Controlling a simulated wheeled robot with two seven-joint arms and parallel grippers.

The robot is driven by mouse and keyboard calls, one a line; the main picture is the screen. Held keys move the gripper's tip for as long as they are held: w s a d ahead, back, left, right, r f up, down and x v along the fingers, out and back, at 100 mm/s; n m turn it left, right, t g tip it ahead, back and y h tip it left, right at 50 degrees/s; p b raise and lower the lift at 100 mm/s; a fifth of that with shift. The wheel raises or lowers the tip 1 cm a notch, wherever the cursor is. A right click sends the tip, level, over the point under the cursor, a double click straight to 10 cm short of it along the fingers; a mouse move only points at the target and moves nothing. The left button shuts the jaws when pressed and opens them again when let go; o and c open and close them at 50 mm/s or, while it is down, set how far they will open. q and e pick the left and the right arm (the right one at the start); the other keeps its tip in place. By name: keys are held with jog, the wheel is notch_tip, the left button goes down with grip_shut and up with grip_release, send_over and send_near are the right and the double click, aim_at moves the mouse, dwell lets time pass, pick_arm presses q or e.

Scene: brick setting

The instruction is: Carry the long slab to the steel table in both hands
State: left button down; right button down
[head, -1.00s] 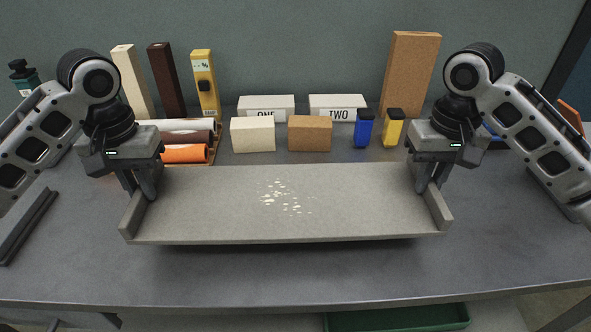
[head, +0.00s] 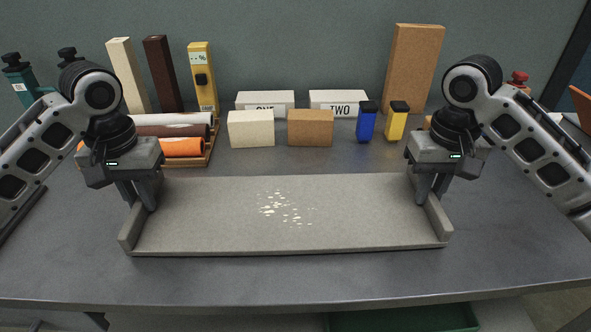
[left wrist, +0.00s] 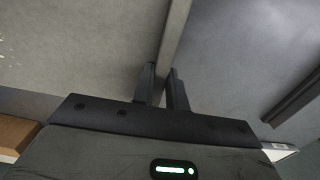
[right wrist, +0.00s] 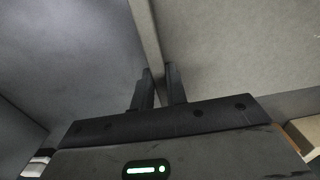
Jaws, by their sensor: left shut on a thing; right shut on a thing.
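The long slab (head: 350,232) is grey, with a raised lip at each end and pale flecks near its middle. It lies level across the front of the grey steel table (head: 300,282), and no gap shows under its front edge. My left gripper (head: 146,200) is shut on the left end lip, which also shows between its fingers in the left wrist view (left wrist: 174,42). My right gripper (head: 428,195) is shut on the right end lip, seen between its fingers in the right wrist view (right wrist: 146,35). The slab's underside is hidden.
Behind the slab stand a cream block (head: 251,129), a brown block (head: 311,128), a blue container (head: 366,122) and a yellow one (head: 396,122). White boxes, coloured rolls (head: 182,148) and tall blocks are farther back. A bare strip of table lies in front.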

pick_arm(q)
jog(key=shift+f, duration=0.35)
pick_arm(e)
jog(key=shift+f, duration=0.35)
pick_arm(q)
jog(key=c, duration=1.4)
grip_release()
jog(key=shift+r, duration=0.1)
pick_arm(e)
jog(key=c, duration=1.4)
grip_release()
jog(key=shift+r, duration=0.1)
pick_arm(q)
jog(key=shift+r, duration=0.1)
notch_tip(320, 180, up, 12)
pick_arm(e)
notch_tip(320, 180, up, 12)
